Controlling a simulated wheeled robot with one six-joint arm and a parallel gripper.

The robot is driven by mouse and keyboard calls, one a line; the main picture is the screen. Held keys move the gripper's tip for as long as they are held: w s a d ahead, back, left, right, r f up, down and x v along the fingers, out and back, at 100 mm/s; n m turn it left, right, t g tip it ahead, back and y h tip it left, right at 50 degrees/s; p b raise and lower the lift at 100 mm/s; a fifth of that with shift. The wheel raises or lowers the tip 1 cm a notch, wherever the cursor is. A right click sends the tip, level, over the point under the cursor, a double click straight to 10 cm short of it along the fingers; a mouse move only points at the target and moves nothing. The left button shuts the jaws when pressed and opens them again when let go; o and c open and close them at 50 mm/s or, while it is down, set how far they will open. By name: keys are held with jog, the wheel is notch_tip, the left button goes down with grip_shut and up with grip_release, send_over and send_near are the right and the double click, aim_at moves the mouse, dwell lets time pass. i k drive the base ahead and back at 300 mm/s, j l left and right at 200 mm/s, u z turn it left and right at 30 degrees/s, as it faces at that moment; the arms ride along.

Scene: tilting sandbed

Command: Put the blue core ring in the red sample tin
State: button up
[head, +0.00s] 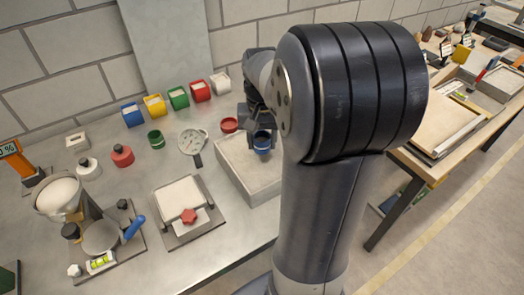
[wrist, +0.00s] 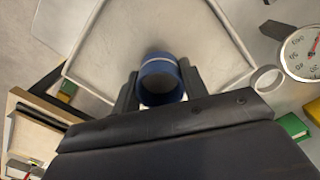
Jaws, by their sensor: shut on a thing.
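The blue core ring (head: 262,142) is held in my gripper (head: 262,134) above the pale sandbed (head: 240,165) in the head view. In the wrist view, the blue ring (wrist: 158,80) sits between the two dark fingers of my gripper (wrist: 158,88), with the sandbed's pale surface (wrist: 140,28) behind it. The red sample tin (head: 200,91) appears to be the red container in the back row by the wall, between a green and a white one. It is apart from my gripper, behind it and to the left. I cannot make out the red tin in the wrist view.
Blue (head: 131,115), yellow (head: 154,105), green (head: 178,97) and white (head: 221,83) containers share the back row. A red ring (head: 229,125), a green ring (head: 155,139) and a dial gauge (head: 192,141) lie in front. A levelled tray (head: 183,200) stands left of the sandbed.

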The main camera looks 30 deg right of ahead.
aim_at(228, 126)
jog(key=k, duration=1.5)
